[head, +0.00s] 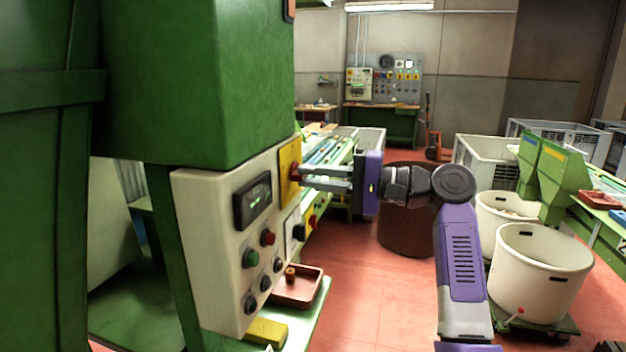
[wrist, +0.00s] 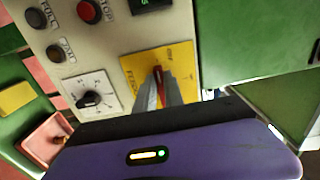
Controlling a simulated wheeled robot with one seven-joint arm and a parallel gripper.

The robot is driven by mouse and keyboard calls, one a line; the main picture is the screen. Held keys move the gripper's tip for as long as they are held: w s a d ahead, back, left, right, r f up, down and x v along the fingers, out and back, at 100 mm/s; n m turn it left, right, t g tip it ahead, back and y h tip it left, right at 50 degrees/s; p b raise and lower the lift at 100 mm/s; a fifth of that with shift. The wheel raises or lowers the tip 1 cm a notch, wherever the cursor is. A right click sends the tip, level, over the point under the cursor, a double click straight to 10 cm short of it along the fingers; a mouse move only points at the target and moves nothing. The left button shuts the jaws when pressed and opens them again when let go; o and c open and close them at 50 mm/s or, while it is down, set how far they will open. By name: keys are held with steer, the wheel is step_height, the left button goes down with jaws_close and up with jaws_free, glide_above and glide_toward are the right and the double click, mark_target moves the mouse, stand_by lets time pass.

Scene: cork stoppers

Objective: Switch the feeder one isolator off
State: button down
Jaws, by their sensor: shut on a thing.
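The feeder one isolator is a red handle (wrist: 158,74) on a yellow plate (wrist: 142,65) at the upper right of the cream control panel (head: 222,215). In the head view the yellow plate (head: 289,170) is at the panel's right edge. My gripper (head: 303,175) reaches in from the right, its fingers at the plate. In the wrist view my gripper (wrist: 160,90) is shut on the red handle, which lies roughly upright in the picture. The fingers hide part of the handle, and the plate's lettering is only partly readable, so I cannot tell its marked position.
Below the plate are a black rotary knob (wrist: 88,99), a red stop button (wrist: 89,11) and other buttons. A reddish tray (head: 297,287) and a yellow block (head: 266,332) lie below the panel. White bins (head: 541,268) stand right; red floor (head: 370,320) is open between.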

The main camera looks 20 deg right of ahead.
steer(key=shift+f, duration=0.15)
steer(key=c, duration=1.4)
jaws_free()
steer(key=shift+c, duration=0.2)
steer(key=b+v, duration=0.1)
steer(key=v, duration=0.7)
